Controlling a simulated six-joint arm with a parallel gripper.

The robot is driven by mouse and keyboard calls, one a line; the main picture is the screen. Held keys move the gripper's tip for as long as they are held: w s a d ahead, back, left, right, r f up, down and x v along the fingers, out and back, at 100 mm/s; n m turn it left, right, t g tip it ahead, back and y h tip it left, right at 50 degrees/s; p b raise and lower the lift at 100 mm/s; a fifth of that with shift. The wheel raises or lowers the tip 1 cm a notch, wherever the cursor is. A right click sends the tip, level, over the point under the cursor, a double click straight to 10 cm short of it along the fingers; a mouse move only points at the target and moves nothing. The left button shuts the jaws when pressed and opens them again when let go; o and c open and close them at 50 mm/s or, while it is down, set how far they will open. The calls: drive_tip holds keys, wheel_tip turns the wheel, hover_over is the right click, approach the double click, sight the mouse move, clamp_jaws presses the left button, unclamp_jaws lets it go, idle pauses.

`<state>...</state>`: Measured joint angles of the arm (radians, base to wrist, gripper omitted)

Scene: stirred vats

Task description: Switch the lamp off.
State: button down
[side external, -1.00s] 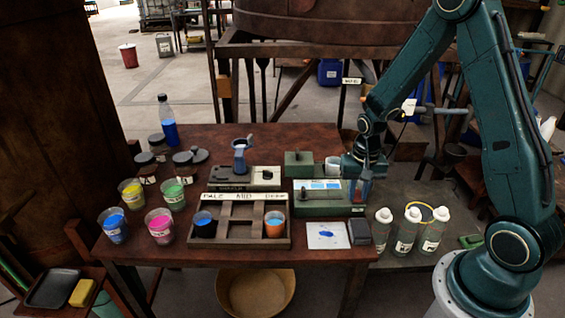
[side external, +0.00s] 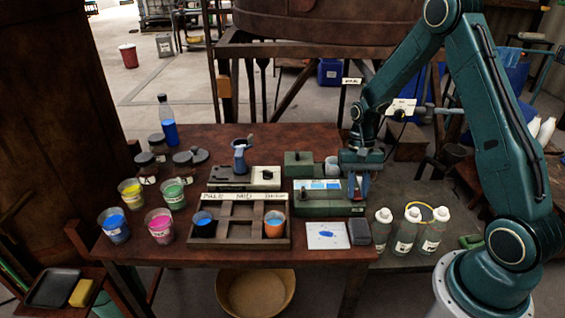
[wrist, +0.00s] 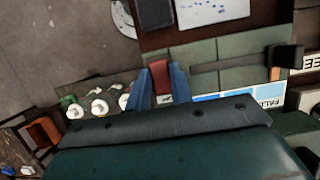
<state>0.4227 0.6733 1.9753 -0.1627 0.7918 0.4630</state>
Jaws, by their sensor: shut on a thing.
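A green box (side external: 313,209) stands at the right of the table, with a white and blue strip (side external: 318,184) on its top. I cannot tell from the pictures whether any lamp is lit. In the wrist view, the green box (wrist: 240,46) shows beyond my fingers, with a dark bar (wrist: 225,64) across it. My gripper (side external: 358,192) is at the right end of the box, pointing down. In the wrist view, my gripper (wrist: 161,78) has its two blue fingers on either side of a small red piece (wrist: 160,70) and is shut on it. Its lower part is hidden.
A wooden rack (side external: 240,238) with cups stands left of the box. A white card (side external: 327,235) and a dark block (side external: 360,232) lie in front. Several bottles (side external: 405,235) stand at the right. A smaller green box (side external: 298,160) and a pale cup (side external: 332,165) are behind.

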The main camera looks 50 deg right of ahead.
idle(0.4)
drive_tip(key=c, duration=1.2)
unclamp_jaws()
drive_tip(key=shift+c, duration=0.2)
drive_tip(key=v, duration=1.4)
drive_tip(key=shift+w+d, duration=0.25)
drive_tip(key=shift+f, duration=0.15)
